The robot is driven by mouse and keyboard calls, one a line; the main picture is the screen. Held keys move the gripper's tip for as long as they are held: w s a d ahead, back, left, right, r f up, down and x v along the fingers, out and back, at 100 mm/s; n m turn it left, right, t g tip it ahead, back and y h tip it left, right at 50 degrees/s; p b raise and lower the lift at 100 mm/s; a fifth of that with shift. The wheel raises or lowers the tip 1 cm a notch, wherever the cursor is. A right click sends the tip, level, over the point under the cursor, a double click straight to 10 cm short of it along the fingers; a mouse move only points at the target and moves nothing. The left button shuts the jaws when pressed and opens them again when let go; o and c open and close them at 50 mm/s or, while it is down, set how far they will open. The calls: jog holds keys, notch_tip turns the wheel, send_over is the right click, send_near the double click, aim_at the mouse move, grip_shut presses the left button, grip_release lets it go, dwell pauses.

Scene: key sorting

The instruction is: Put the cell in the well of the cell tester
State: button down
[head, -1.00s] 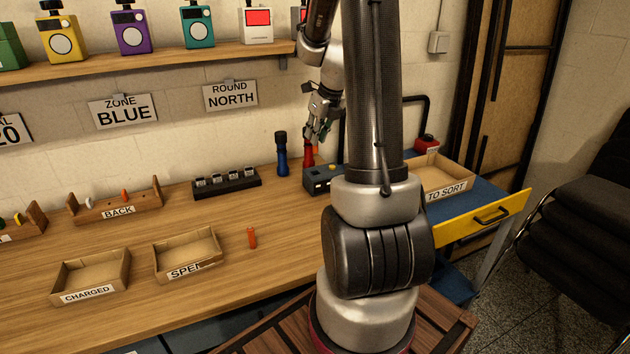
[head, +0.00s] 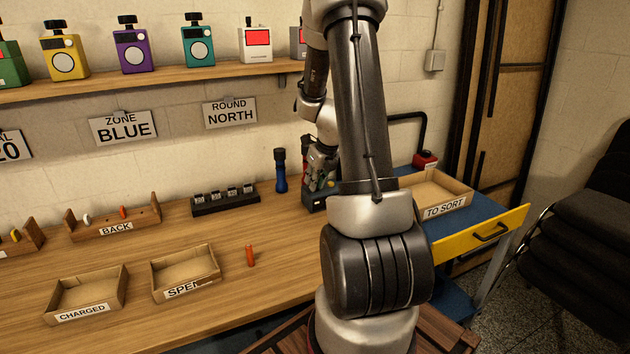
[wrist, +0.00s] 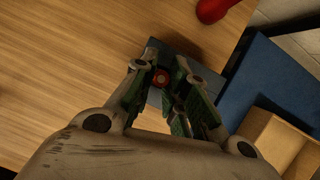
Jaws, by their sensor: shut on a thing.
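My gripper (head: 319,182) is low over the cell tester (head: 312,203), a small dark blue-grey box near the bench's right end. In the wrist view my gripper (wrist: 166,92) is shut on a cell (wrist: 161,78), which shows a round reddish end between the fingers. The tester (wrist: 213,82) lies beneath the fingers in that view. The fingers and the cell cover its well, so I cannot tell whether the cell is inside it. The head view hides the held cell behind my gripper. Another orange cell (head: 251,256) stands on the bench.
A blue torch (head: 281,170) stands left of the tester; a red object (wrist: 213,9) is close by. A charger rack (head: 226,200), the SPENT tray (head: 187,272) and CHARGED tray (head: 87,295) are further left. The TO SORT tray (head: 437,192) is right.

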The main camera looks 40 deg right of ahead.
jog(key=c, duration=1.4)
grip_release()
jog(key=shift+f, duration=0.1)
jog(key=shift+c, duration=0.2)
jog(key=v, duration=1.2)
jog(key=s+a+r+n, duration=0.3)
jog(key=a+r+n, duration=0.3)
jog(key=a+n, duration=0.25)
jog(key=s+a+r+n, duration=0.2)
jog(key=s+a+n, duration=0.3)
jog(key=n, duration=0.9)
jog(key=s+a+r+n, duration=0.3)
jog(key=s+a+n, duration=0.2)
jog(key=s+n, duration=0.6)
jog(key=n, duration=0.3)
jog(key=shift+s+a, duration=0.2)
jog(key=shift+s, duration=0.05)
jog(key=shift+r, duration=0.1)
